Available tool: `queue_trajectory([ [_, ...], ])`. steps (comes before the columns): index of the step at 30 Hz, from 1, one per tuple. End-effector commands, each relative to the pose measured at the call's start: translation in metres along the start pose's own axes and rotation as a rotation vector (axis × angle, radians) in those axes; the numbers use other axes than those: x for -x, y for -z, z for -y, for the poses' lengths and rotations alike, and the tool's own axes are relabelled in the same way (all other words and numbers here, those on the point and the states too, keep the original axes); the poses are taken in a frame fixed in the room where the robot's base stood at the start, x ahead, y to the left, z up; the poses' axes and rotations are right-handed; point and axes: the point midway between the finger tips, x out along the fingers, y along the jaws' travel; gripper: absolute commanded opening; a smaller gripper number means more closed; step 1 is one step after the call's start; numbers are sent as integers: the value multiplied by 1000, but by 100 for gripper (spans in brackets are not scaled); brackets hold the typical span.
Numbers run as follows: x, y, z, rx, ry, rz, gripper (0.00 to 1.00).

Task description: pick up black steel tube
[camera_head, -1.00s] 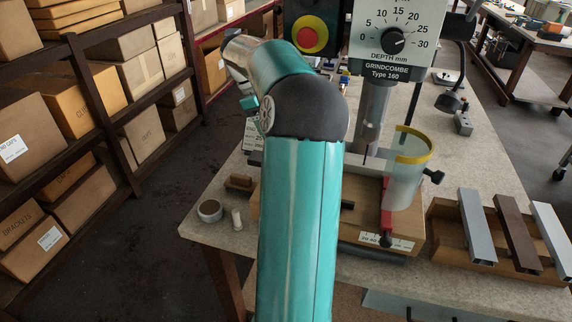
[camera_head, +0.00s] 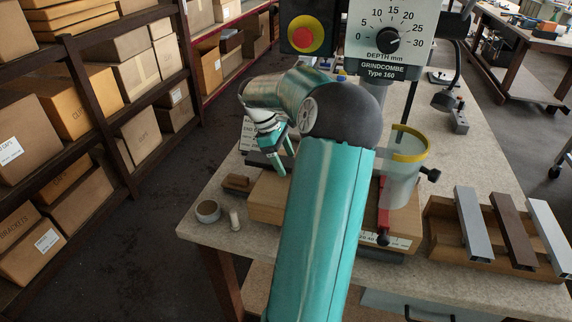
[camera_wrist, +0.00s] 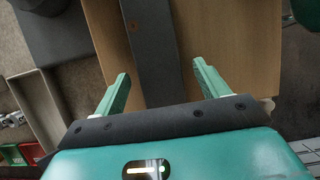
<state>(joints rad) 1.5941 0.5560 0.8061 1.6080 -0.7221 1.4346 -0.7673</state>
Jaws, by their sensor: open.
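My gripper (camera_head: 286,171) is open and points down over the left part of the wooden board (camera_head: 266,206) under the drill press. In the wrist view my two fingers (camera_wrist: 160,72) stand apart with a dark grey bar (camera_wrist: 150,45) running between them over pale wood. The bar looks like the black steel tube, but I cannot be sure. I cannot tell whether the fingers touch it or how high they are above it. In the head view my arm hides the middle of the board, so no tube shows clearly there.
The drill press (camera_head: 388,48) has a clear guard (camera_head: 400,182) with a yellow rim and a red part (camera_head: 383,208). A wooden rack (camera_head: 440,232) at right holds grey, brown and silver profiles. A round tin (camera_head: 208,212) and a small white cylinder (camera_head: 235,221) stand at left.

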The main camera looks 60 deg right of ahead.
Motion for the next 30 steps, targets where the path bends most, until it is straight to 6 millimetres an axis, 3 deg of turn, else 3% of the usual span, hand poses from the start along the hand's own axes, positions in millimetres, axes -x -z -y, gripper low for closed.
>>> queue_trajectory([
  [2, 0, 0, 0, 0, 0, 0, 72],
  [12, 1, 0, 0, -1, -1, 0, 8],
  [23, 6, -2, 0, -2, -2, 1, 8],
  [30, 32, -12, 0, -3, -4, 0, 8],
])
